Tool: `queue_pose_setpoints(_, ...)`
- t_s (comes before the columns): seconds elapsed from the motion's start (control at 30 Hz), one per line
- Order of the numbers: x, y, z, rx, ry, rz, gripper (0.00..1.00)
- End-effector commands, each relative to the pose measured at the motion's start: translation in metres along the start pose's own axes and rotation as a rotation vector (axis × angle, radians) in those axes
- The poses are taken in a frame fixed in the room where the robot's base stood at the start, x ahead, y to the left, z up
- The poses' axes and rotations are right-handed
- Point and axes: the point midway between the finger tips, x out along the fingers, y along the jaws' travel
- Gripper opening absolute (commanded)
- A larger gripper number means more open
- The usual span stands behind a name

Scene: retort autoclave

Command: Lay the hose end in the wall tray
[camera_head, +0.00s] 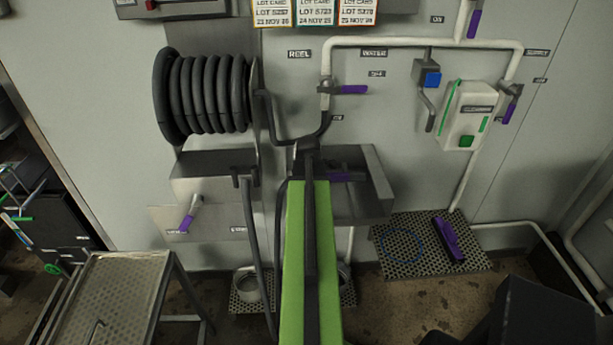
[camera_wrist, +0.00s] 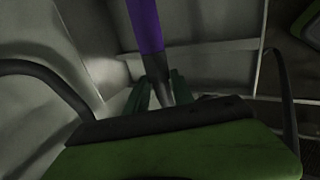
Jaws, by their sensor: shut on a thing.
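The hose end has a purple grip and a silver metal part; it shows in the wrist view (camera_wrist: 147,28). My gripper (camera_wrist: 158,90) is shut on its metal part. In the head view a purple piece (camera_head: 347,177), which looks like the same hose end, shows just right of my green arm, in front of or over a grey metal wall tray (camera_head: 378,178). I cannot tell whether it touches the tray. My arm hides the tray's middle and most of my gripper. The black hose (camera_head: 252,215) hangs down left of my arm.
A black hose reel (camera_head: 205,95) is on the wall at upper left. White pipes with purple-handled valves (camera_head: 350,89) and a white control box (camera_head: 466,115) are above and right. A metal stand (camera_head: 120,280) is at lower left. A perforated mat (camera_head: 440,240) lies at right.

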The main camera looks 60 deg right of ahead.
Motion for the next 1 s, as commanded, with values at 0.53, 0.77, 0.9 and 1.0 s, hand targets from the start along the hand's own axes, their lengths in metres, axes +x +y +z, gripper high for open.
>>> queue_pose_setpoints(0.53, 0.049, -0.028, -0.003, -0.003, 0.001, 0.001, 0.0)
queue_pose_setpoints(0.77, 0.048, -0.028, -0.003, -0.003, 0.001, 0.001, 0.0)
queue_pose_setpoints(0.9, 0.048, -0.028, -0.003, -0.004, 0.001, 0.001, 0.0)
queue_pose_setpoints(1.0, 0.048, -0.028, -0.003, -0.004, 0.001, 0.001, 0.0)
